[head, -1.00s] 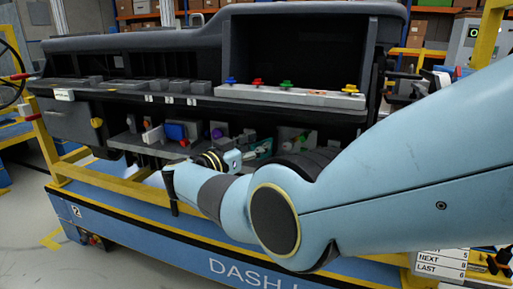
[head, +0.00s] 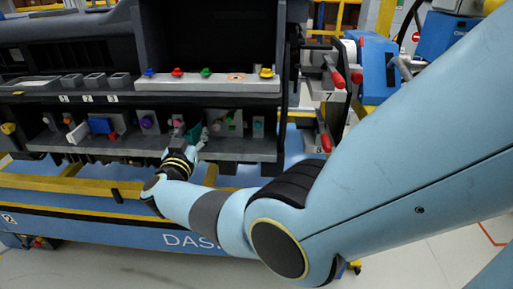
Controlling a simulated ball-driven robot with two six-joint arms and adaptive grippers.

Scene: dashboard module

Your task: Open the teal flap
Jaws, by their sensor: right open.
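The teal flap (head: 194,131) is a small teal piece on the lower shelf of the dashboard module, just beyond my right gripper. It is partly hidden by the gripper, and I cannot tell how far open it stands. My right gripper (head: 189,141) reaches in low from the right and is open. Its fingers are small and dark against the shelf, close to the flap; whether they touch it I cannot tell. My left gripper is not in view.
The lower shelf (head: 80,146) also holds a blue block (head: 101,126), a purple knob (head: 147,122) and a green-marked panel (head: 229,123). A grey ledge (head: 208,86) with coloured knobs overhangs above. A yellow rail (head: 60,184) runs in front. Red-handled fixtures (head: 326,142) stand at the right.

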